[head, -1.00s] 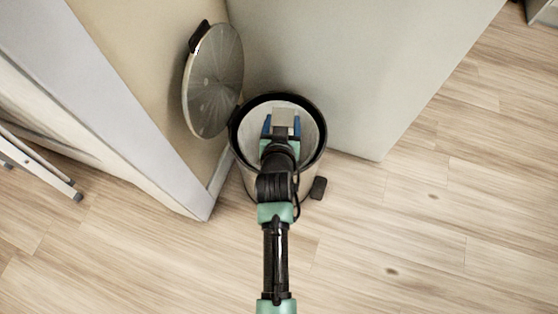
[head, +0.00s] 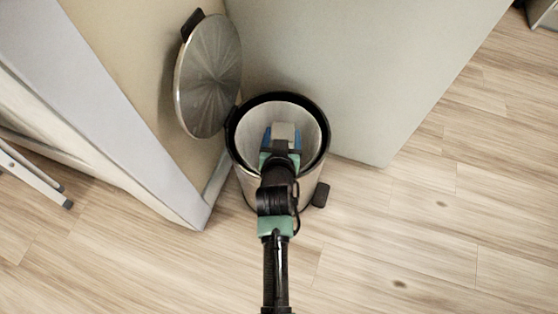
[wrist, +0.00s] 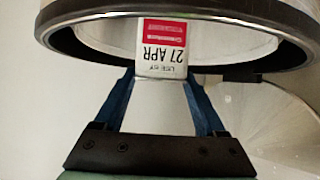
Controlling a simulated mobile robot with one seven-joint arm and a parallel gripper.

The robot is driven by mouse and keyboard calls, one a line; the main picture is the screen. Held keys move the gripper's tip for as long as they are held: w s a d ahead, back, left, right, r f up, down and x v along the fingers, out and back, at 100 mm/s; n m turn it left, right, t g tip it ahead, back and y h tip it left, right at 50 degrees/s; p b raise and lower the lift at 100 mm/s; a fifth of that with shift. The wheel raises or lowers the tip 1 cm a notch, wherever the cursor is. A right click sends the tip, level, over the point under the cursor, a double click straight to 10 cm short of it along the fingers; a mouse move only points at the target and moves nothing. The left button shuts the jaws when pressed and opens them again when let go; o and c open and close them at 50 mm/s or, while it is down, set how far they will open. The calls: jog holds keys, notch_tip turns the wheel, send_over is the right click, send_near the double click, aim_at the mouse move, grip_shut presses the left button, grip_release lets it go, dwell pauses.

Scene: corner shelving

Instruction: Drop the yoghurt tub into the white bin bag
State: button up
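The yoghurt tub (head: 284,131) is a small pale block between the blue fingers of my gripper (head: 283,138) in the head view. The white bin bag (head: 308,117) lines the round open bin (head: 246,187). Tub and gripper are over the bin's mouth; their exact height against the rim is unclear. My arm hides part of the opening.
The bin's round metal lid (head: 212,76) stands open at the left, near the beige wall. A pale panel (head: 320,75) rises behind the bin. A black pedal (head: 320,194) sticks out at the bin's right. The wooden floor (head: 430,240) is clear at the right.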

jog(key=o, duration=0.3)
jog(key=shift+o, duration=0.2)
jog(key=shift+s, duration=0.1)
jog(key=p+v, duration=0.6)
jog(key=v, duration=0.6)
jog(key=shift+s+r+p, duration=0.2)
jog(key=shift+s+p, duration=0.1)
jog(key=shift+p, duration=0.05)
